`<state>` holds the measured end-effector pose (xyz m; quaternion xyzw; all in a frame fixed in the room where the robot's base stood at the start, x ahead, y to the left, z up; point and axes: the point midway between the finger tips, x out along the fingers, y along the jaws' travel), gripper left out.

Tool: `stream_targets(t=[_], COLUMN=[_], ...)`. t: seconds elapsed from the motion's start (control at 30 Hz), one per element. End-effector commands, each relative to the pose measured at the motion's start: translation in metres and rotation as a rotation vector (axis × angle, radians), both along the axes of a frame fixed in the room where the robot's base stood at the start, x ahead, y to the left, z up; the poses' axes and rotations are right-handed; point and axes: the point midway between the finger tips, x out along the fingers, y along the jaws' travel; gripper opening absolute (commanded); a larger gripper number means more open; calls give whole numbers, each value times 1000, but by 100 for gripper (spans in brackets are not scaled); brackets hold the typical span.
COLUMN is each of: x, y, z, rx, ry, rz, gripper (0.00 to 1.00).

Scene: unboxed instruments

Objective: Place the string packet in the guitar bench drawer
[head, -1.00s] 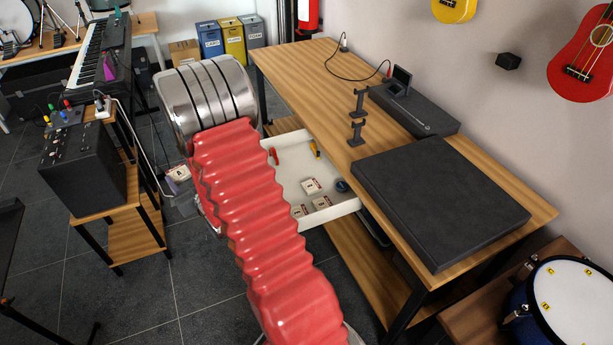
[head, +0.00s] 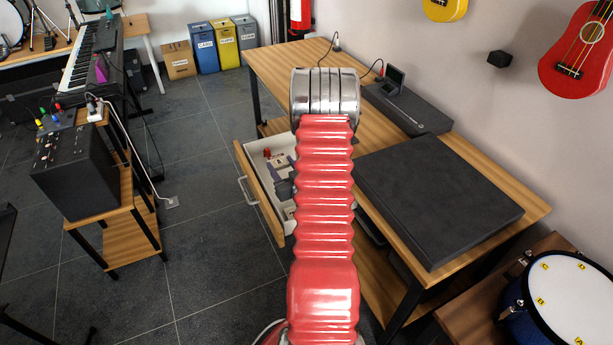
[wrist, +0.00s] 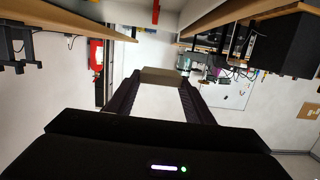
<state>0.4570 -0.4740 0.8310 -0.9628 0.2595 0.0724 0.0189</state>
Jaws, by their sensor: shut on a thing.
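My gripper (wrist: 161,82) is shut on a tan-grey flat thing, the string packet (wrist: 162,75), seen nearly edge-on between the fingertips in the wrist view. In the head view my red sleeved arm stands in front of the drawer and hides most of the gripper; a dark part of it seems to show beside the sleeve over the drawer. The guitar bench drawer (head: 246,158) is pulled open, with a wooden front and white inside. Small packets (head: 290,212) and a red-handled tool (head: 267,153) lie in it. My arm covers its right part.
The wooden bench (head: 285,62) carries a large dark flat case (head: 435,195) and a smaller dark case (head: 408,110). A blue drum (head: 560,300) stands at the lower right. A black amplifier (head: 80,170) on a stand is at left. The floor between is clear.

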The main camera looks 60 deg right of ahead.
Motion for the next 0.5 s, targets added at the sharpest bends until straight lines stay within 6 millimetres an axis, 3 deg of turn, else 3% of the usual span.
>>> stream_targets(t=[0.5], x=[-6], y=[-5], z=[-5], rx=[1], ry=[0], rz=[-7], gripper=[26])
